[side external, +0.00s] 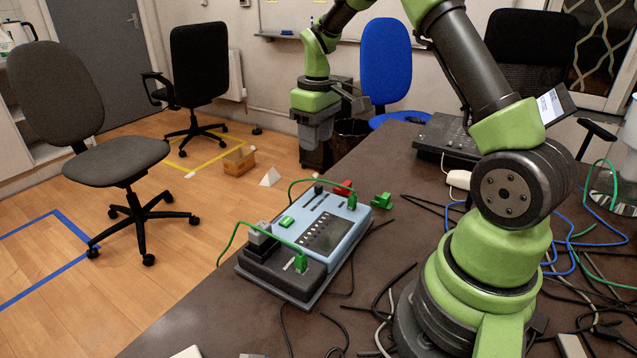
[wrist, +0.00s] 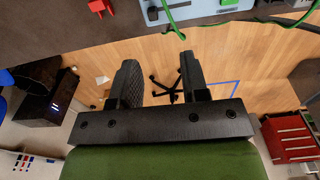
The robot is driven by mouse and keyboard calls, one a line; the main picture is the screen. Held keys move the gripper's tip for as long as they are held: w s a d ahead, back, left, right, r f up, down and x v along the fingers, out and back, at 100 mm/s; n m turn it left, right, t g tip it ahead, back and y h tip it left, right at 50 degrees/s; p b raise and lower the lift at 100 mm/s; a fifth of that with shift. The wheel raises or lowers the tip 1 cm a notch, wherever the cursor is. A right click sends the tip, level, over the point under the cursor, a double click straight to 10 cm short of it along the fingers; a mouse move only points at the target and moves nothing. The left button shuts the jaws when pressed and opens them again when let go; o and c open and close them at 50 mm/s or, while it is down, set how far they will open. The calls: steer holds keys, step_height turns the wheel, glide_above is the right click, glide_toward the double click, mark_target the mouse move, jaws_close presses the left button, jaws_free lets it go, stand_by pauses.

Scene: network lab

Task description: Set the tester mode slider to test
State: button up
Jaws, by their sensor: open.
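The tester (side external: 349,232) is a light-blue box joined to a dark grey unit (side external: 283,271), lying near the left edge of the dark table. Its top has dark slots, a striped dark panel and green and red parts. I cannot tell which part is the mode slider or how it is set. In the wrist view only the tester's edge (wrist: 190,10) shows at the top. My gripper (side external: 316,140) is beyond the tester, above it and apart from it. In the wrist view its two dark fingers (wrist: 158,72) stand apart with nothing between them.
Green plugs with green cables (side external: 353,202) rise from the tester. A loose green block (side external: 381,201) lies beside it. Black cables (side external: 385,290) cross the table nearby, and a dark keypad device (side external: 447,138) stands behind. The floor with chairs (side external: 116,160) lies past the table edge.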

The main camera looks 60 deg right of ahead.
mark_target(319, 185)
steer(key=f, duration=0.8)
steer(key=d+f, duration=0.1)
steer(key=f, duration=0.3)
steer(key=shift+r, duration=0.1)
steer(key=shift+c, duration=0.2)
jaws_close()
